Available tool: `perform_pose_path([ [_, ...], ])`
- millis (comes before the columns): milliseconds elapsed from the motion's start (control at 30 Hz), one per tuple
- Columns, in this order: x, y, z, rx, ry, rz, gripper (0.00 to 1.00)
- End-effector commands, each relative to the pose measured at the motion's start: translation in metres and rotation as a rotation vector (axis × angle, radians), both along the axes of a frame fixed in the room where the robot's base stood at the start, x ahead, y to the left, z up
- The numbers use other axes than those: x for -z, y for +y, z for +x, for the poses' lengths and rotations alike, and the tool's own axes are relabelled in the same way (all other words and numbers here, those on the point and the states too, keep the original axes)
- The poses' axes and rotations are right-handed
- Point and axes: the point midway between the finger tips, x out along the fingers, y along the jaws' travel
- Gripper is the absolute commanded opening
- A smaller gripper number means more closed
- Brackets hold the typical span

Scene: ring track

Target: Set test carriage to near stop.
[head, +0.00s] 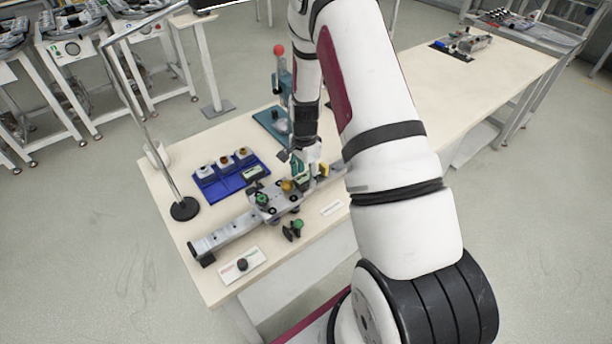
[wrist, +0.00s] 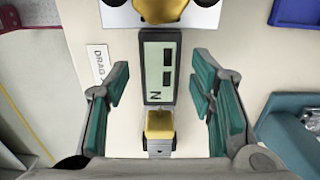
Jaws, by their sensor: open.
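In the head view the test carriage (head: 272,209), a grey plate with dark wheels and green and amber knobs, sits on the silver rail (head: 230,233) around its middle. A dark end block (head: 207,259) is at the rail's left end, with bare rail between. My gripper (head: 302,172) is just right of the carriage, low over the rail. In the wrist view my gripper (wrist: 160,105) is open, its teal pads apart on both sides of a gauge display (wrist: 158,72) and a yellow block (wrist: 159,123), touching neither. A gold knob (wrist: 160,8) is cut off at the top. My arm hides the rail's right end.
A blue tray (head: 228,185) with several small parts lies behind the rail. A teal press (head: 272,122) with a red ball stands behind my gripper. A lamp base (head: 184,208) is at left.

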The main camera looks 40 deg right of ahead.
Motion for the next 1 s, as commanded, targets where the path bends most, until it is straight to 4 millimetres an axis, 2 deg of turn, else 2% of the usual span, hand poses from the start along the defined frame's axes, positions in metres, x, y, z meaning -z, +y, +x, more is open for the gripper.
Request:
perform_pose_path([
  [100,0.006,0.0,-0.001,0.0,0.001,0.001,0.5],
  [400,0.008,0.0,0.0,0.0,0.0,0.0,0.5],
  [600,0.008,0.0,0.0,0.0,0.0,0.0,0.05],
  [633,0.008,0.0,0.0,0.0,0.0,0.0,0.0],
  [867,0.008,-0.003,0.0,0.002,0.0,0.0,0.0],
  [1000,0.009,-0.02,0.002,0.005,-0.002,-0.002,0.0],
])
